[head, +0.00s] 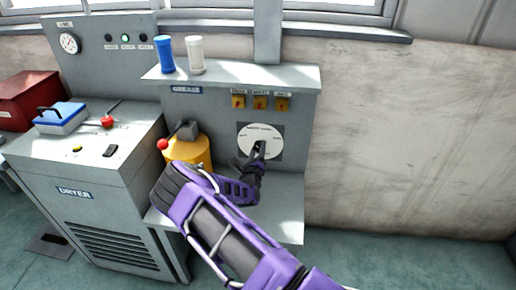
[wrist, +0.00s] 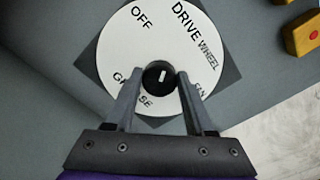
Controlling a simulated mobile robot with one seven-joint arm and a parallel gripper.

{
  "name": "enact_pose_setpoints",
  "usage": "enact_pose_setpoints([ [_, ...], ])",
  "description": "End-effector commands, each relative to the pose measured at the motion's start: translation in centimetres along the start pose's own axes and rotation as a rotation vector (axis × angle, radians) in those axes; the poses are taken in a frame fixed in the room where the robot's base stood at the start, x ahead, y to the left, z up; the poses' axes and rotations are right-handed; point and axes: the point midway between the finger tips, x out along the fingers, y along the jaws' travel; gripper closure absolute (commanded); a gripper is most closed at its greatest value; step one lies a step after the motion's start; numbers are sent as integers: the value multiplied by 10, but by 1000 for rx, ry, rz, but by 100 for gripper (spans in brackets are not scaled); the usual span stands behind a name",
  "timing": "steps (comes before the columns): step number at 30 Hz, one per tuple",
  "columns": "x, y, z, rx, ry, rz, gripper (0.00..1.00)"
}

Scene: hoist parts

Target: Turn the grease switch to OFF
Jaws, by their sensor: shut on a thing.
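The grease switch is a round white dial (head: 251,133) on a grey diamond plate, on the front of the grease station. In the wrist view the dial (wrist: 143,52) reads OFF at upper left, DRIVE WHEEL at upper right and GREASE at lower left. Another label at lower right is partly hidden by a finger. The black knob (wrist: 158,76) is at its centre, with a short white mark near upright, leaning slightly right. My gripper (head: 260,147) is shut on the knob, one finger on each side; in the wrist view the gripper (wrist: 159,86) partly covers GREASE.
Yellow-orange boxes with red buttons (head: 260,103) sit above the dial. A yellow canister (head: 188,151) and a red-knobbed lever (head: 163,144) are left of it. Blue (head: 164,54) and white (head: 196,54) cylinders stand on the top shelf. Bare wall lies to the right.

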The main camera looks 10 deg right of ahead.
Motion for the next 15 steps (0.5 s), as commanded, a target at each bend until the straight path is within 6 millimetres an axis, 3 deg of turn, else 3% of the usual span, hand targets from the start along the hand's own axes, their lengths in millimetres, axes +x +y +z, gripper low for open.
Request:
enact_pose_setpoints([
  [15,0,2,-1,-439,1,1,100],
])
